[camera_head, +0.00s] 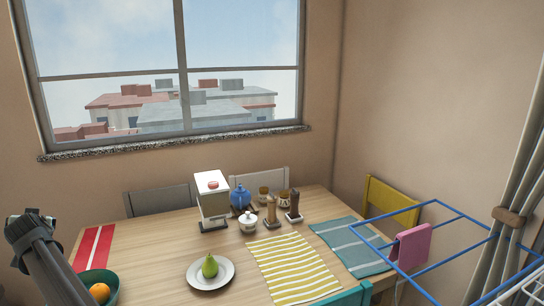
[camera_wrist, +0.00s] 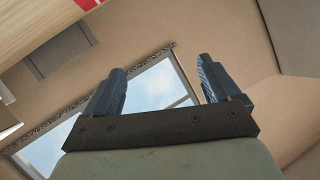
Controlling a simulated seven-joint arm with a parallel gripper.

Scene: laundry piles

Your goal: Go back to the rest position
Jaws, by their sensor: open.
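My gripper (camera_wrist: 160,75) shows in the wrist view with its two dark fingers wide apart and nothing between them. Behind the fingers are the wall and the window (camera_wrist: 155,88). In the head view my arm rises at the lower left, beside the left end of the wooden table (camera_head: 150,238). The fingers cannot be made out clearly in that view.
A green bowl with an orange (camera_head: 99,292) stands close to my arm. A blue drying rack (camera_head: 465,215) with a pink cloth (camera_head: 411,246) stands right.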

